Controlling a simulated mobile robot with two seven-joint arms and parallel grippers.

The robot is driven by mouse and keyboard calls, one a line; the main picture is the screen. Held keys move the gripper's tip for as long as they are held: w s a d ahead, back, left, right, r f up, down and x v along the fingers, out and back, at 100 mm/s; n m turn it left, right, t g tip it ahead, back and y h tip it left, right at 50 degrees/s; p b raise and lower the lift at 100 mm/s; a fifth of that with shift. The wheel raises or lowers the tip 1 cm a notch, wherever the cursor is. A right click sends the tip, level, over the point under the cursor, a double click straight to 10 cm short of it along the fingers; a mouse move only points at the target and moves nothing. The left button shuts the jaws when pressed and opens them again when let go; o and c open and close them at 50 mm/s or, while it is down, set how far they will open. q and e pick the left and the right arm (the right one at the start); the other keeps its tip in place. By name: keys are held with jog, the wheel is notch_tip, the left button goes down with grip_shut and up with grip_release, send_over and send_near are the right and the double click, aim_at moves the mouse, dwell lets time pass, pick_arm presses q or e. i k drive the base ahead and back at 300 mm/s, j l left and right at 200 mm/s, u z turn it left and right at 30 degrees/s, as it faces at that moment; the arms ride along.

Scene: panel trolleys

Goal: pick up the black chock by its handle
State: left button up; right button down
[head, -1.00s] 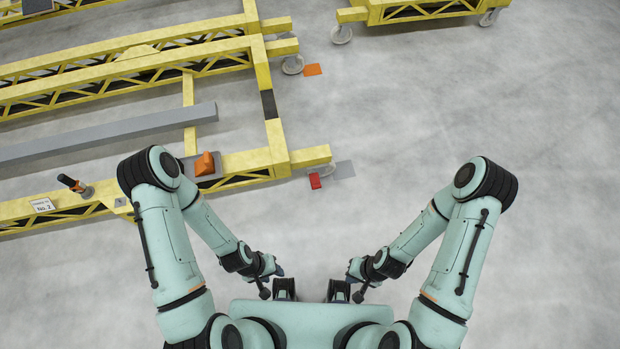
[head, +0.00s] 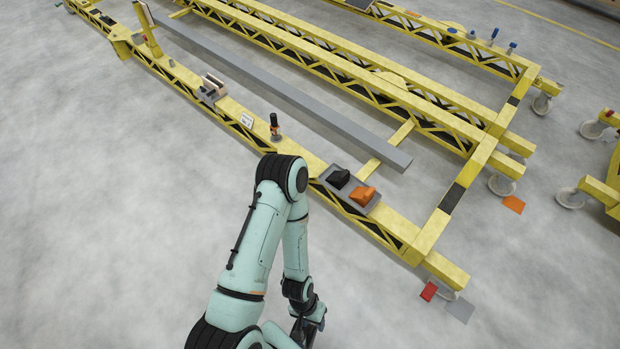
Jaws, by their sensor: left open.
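The black chock (head: 339,179) sits in a grey tray (head: 345,195) on the near beam of the yellow trolley, beside an orange chock (head: 363,195). Its handle is too small to make out. My left gripper (head: 303,334) is open at the bottom edge of the head view, well below and apart from the chock, and partly cut off by the frame. My right gripper is not in view.
The yellow trolley frame (head: 425,237) spans the upper view, with a grey bar (head: 290,92) lying across it. A clamp with a dark handle (head: 275,127) stands left of the tray. A red block (head: 429,291) lies by the near wheel. The floor in front is clear.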

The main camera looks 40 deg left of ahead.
aim_at(338, 180)
jog(key=u, duration=1.1)
jog(key=i+j, duration=0.1)
jog(key=i, duration=0.5)
jog(key=i+j, duration=0.1)
jog(key=i, duration=0.5)
jog(key=i+j, duration=0.15)
jog(key=i, duration=0.45)
